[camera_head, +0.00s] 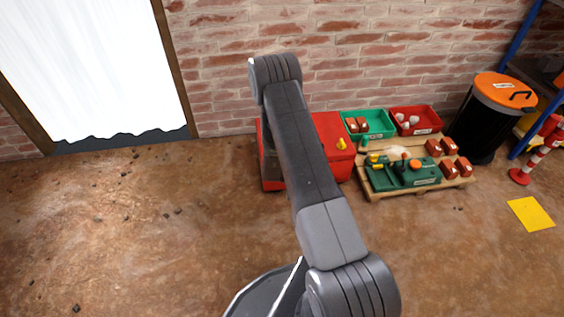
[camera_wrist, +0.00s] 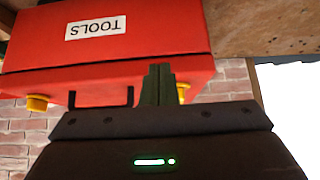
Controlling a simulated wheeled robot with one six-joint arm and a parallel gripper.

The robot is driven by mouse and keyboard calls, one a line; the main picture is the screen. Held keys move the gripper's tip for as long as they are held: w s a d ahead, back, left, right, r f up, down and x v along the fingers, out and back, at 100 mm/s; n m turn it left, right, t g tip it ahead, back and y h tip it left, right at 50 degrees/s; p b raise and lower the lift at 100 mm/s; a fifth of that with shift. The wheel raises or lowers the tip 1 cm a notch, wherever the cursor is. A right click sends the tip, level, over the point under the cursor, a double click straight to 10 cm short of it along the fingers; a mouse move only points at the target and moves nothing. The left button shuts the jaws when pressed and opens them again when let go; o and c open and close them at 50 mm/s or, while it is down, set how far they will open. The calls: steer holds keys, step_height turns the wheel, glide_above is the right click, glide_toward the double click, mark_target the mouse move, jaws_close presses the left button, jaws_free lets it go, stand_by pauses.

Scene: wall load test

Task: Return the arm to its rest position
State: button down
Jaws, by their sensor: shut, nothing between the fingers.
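My arm reaches up through the middle of the head view, bent over at its top near the brick wall; my gripper is hidden there. In the wrist view my gripper (camera_wrist: 159,70) shows as two dark fingers close together, shut and empty. A red toolbox (camera_wrist: 150,30) lies just past the fingertips, with an upside-down "TOOLS" label (camera_wrist: 95,27), a black handle and yellow latches (camera_wrist: 37,103). I cannot tell whether the fingers touch it. In the head view the red toolbox (camera_head: 333,128) stands by the wall, partly hidden behind my arm.
Right of the toolbox, a wooden pallet (camera_head: 400,193) holds a green case (camera_head: 382,183) and several brick-red blocks. Green (camera_head: 375,117) and red (camera_head: 428,113) bins stand behind. A black bin (camera_head: 484,120) and striped post (camera_head: 540,152) are farther right. The left floor is mostly clear.

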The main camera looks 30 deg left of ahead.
steer(key=shift+s+d+f, duration=0.25)
steer(key=shift+s+d, duration=0.25)
steer(key=shift+s, duration=0.1)
steer(key=shift+s+d+f, duration=0.2)
steer(key=shift+s+d, duration=0.3)
steer(key=shift+s, duration=0.1)
steer(key=shift+w, duration=0.1)
steer(key=w+a+r, duration=0.3)
steer(key=w+a, duration=0.2)
steer(key=w, duration=0.2)
steer(key=f, duration=0.1)
steer(key=f+b, duration=0.1)
steer(key=f, duration=0.1)
steer(key=shift+w+a+f, duration=0.15)
steer(key=shift+a+f, duration=0.15)
steer(key=shift+f, duration=0.1)
steer(key=shift+d, duration=0.1)
